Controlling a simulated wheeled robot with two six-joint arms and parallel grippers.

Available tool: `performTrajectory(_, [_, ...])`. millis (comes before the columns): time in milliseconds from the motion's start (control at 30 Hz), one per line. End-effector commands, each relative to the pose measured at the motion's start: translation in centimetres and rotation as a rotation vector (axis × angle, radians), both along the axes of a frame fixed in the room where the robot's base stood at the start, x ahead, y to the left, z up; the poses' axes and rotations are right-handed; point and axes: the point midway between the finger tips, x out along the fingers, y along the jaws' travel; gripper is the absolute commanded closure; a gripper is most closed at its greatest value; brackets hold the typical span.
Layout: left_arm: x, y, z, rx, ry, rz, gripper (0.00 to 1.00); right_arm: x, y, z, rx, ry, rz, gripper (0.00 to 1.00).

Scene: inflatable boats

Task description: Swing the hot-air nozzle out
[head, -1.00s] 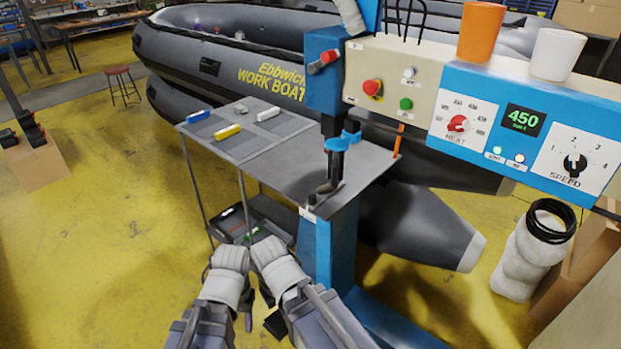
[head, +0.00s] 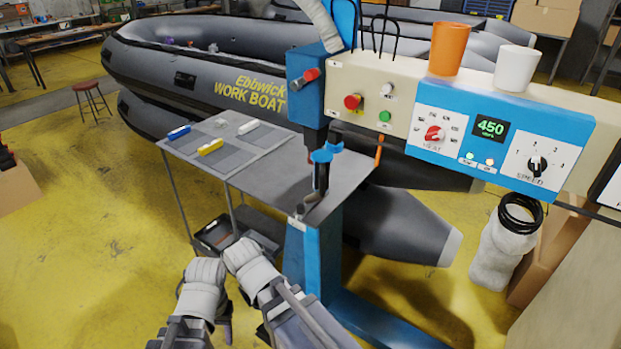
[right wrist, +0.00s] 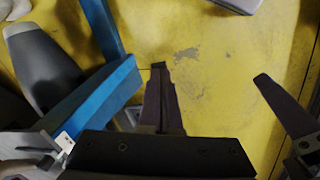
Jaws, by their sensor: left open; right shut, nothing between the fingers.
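The hot-air nozzle (head: 321,177) appears to be the dark, narrow part under a blue collar, below the blue welder head (head: 315,95). It stands over the grey table's front corner, beside a small metal foot (head: 312,204). My left gripper (head: 226,324) hangs low in the head view, mostly hidden by its wrist, and is open. One of its fingers seems to show in the right wrist view (right wrist: 282,105). My right gripper (right wrist: 160,75) is shut and empty, pointing over the yellow floor. Both grippers are well apart from the nozzle.
The grey worktable (head: 270,177) carries blue, yellow and white small items. A blue pedestal (head: 310,260) stands close right of my arms. The control panel (head: 490,140) with two cups is at the right.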

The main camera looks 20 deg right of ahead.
Motion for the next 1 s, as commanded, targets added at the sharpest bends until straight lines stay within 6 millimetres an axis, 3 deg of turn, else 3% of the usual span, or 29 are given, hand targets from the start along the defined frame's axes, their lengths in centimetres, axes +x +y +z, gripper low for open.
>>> performTrajectory(33, [0.0,0.0,1.5,0.0,0.0,0.0,0.48,0.7,-0.2,1.6,-0.009,-0.012,-0.013,1.0])
performTrajectory(267, [0.0,0.0,6.4,-0.001,0.0,0.003,0.48,4.2,-1.8,6.9,-0.07,-0.095,-0.096,1.0])
performTrajectory(500, [0.0,0.0,14.4,-0.002,0.0,0.006,0.48,10.1,-4.8,16.1,-0.165,-0.246,-0.229,1.0])
performTrajectory(700, [0.0,0.0,19.8,-0.002,0.0,0.009,0.48,14.3,-7.3,22.7,-0.23,-0.368,-0.318,1.0])
performTrajectory(833, [0.0,0.0,21.8,-0.002,0.0,0.01,0.48,16.1,-8.3,25.4,-0.256,-0.425,-0.356,1.0])
performTrajectory(1000, [0.0,0.0,22.8,-0.003,0.0,0.011,0.48,17.1,-9.1,26.8,-0.273,-0.46,-0.379,1.0])
